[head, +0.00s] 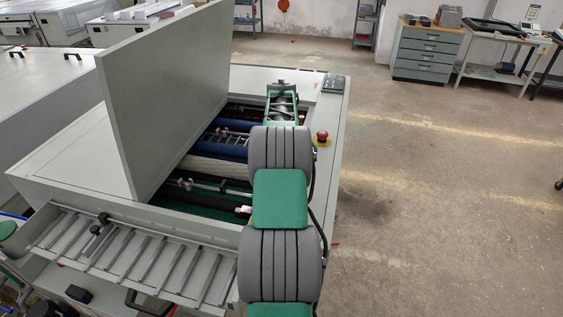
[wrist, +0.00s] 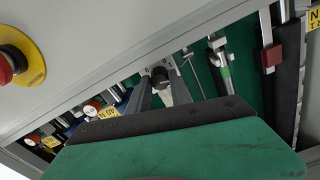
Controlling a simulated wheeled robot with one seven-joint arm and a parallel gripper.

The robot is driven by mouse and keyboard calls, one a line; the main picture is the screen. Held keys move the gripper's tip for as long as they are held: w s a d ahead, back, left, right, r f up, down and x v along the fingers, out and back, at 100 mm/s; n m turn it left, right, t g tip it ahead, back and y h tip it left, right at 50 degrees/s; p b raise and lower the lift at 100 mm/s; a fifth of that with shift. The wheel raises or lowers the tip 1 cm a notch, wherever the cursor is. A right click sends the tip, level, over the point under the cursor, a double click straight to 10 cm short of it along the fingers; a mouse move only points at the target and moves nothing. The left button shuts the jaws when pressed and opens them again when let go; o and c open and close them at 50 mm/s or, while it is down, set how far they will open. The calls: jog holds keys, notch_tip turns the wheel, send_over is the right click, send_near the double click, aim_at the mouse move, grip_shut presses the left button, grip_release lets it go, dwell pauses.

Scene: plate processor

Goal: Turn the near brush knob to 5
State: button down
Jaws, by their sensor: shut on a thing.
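In the wrist view, my gripper (wrist: 164,80) is shut on a dark knob (wrist: 161,74), with one finger on each side of it. The knob sits on a small light dial plate (wrist: 150,71) with markings inside the open machine. The marks are too small to read, so I cannot tell the setting. I cannot tell for sure which brush the knob belongs to. In the head view, my arm hides the knob and the gripper's fingertips.
A red emergency stop on a yellow disc (head: 322,137) is on the machine's right rim. The raised grey lid (head: 165,95) stands left of the open bay with its rollers (head: 228,148). A slatted infeed table (head: 140,258) is at the front. The floor at right is clear.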

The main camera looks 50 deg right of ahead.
jog(key=shift+m, duration=0.3)
jog(key=m+b, duration=0.1)
jog(key=m, duration=0.7)
jog(key=shift+r+m, duration=0.1)
jog(key=shift+m, duration=0.2)
jog(key=m, duration=0.4)
jog(key=shift+m, duration=0.3)
jog(key=shift+m+b, duration=0.3)
jog(key=shift+m, duration=1.6)
jog(key=shift+d, duration=0.1)
jog(key=c, duration=1.2)
grip_release()
jog(key=shift+o, duration=0.2)
jog(key=shift+f, duration=0.2)
